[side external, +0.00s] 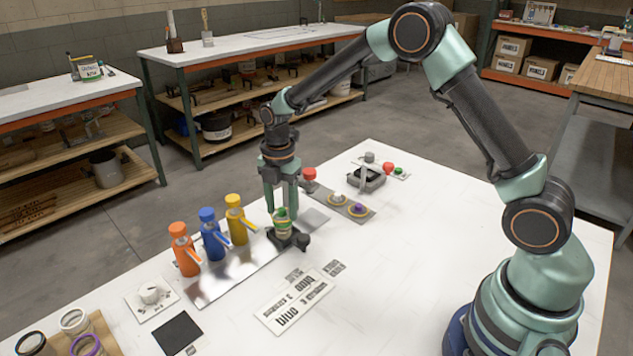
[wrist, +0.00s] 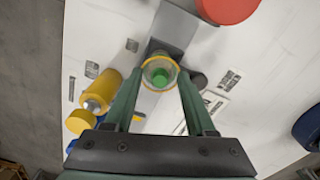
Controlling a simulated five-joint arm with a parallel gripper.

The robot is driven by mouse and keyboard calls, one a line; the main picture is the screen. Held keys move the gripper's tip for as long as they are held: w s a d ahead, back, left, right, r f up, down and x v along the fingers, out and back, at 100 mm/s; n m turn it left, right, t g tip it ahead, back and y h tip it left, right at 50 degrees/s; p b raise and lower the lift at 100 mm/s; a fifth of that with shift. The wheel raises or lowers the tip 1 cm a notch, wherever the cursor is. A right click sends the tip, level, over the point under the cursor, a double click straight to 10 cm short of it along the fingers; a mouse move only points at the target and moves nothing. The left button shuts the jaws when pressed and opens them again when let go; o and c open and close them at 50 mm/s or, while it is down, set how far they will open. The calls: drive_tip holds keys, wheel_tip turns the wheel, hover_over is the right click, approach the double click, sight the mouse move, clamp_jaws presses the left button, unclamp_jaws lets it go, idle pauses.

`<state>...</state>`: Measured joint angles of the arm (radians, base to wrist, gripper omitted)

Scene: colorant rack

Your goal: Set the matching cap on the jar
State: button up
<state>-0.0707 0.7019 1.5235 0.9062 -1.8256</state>
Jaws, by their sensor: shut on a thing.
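The jar (side external: 284,230) shows green contents and a yellowish band and stands at the black holder (side external: 299,242) in the side view. In the wrist view the jar (wrist: 160,75) is seen from above as a yellow-rimmed round opening with green inside. My gripper (side external: 282,213) points down with its fingers on both sides of the jar's top. In the wrist view my gripper (wrist: 160,85) closes on the yellow rim. I cannot tell whether a separate cap is there. Two ringed round pieces, one whitish (side external: 337,199) and one purple (side external: 358,210), lie on a grey strip behind.
Orange (side external: 184,250), blue (side external: 213,235) and yellow (side external: 236,220) bottles stand close left of my gripper. A red-topped piece (side external: 309,175) and a grey device (side external: 367,179) are behind. Several ringed round pieces (side external: 75,321) sit at front left.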

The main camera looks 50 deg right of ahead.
drive_tip(key=shift+f, duration=0.4)
idle(0.8)
drive_tip(key=o, duration=1.5)
drive_tip(key=shift+r, duration=2.5)
drive_tip(key=shift+r, duration=0.1)
